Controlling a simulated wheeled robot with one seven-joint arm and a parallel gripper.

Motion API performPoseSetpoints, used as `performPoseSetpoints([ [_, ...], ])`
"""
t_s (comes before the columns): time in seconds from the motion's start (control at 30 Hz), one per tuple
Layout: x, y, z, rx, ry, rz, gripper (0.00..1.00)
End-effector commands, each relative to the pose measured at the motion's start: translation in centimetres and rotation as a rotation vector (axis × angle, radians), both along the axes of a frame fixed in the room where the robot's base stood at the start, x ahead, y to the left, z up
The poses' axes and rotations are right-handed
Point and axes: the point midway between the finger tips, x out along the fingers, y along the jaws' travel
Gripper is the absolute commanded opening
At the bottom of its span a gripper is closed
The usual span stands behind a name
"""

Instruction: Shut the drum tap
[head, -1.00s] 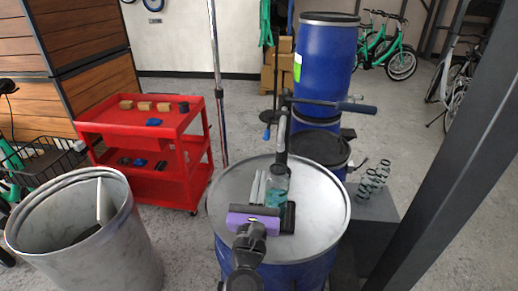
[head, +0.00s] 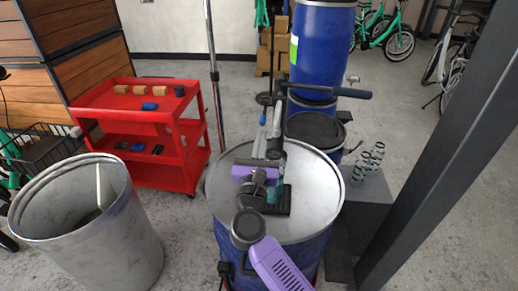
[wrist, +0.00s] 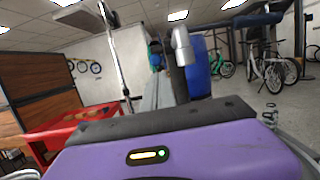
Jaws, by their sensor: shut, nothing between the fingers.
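An upright metal-and-dark post fitting (head: 280,115) stands at the near blue drum (head: 338,233), with a long dark handle (head: 343,93) reaching right from its top. A small blue piece (head: 263,120) sits on its left; I cannot tell whether this is the tap's lever. The post's silver top (wrist: 181,42) shows in the wrist view. My purple gripper (head: 260,147) is above the drum lid, its pale fingers together and empty, pointing away beside the post, close to the blue piece. Contact cannot be told. The fingers (wrist: 150,95) partly show in the wrist view.
A grey open bin (head: 125,215) and red cart (head: 130,99) are left. More blue drums (head: 322,45) stand behind. Green coils (head: 370,160) and a dark pillar (head: 425,150) are right.

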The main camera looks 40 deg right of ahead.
Motion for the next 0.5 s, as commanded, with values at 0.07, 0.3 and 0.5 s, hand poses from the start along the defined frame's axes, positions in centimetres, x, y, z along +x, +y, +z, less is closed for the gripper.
performPoseSetpoints([
  [0.07,0.56,-0.69,0.39,-0.001,-0.001,0.000,0.00],
  [0.3,1.09,-1.43,0.46,0.000,0.000,0.000,0.00],
  [0.5,1.09,-1.42,0.44,0.000,0.000,0.000,0.00],
])
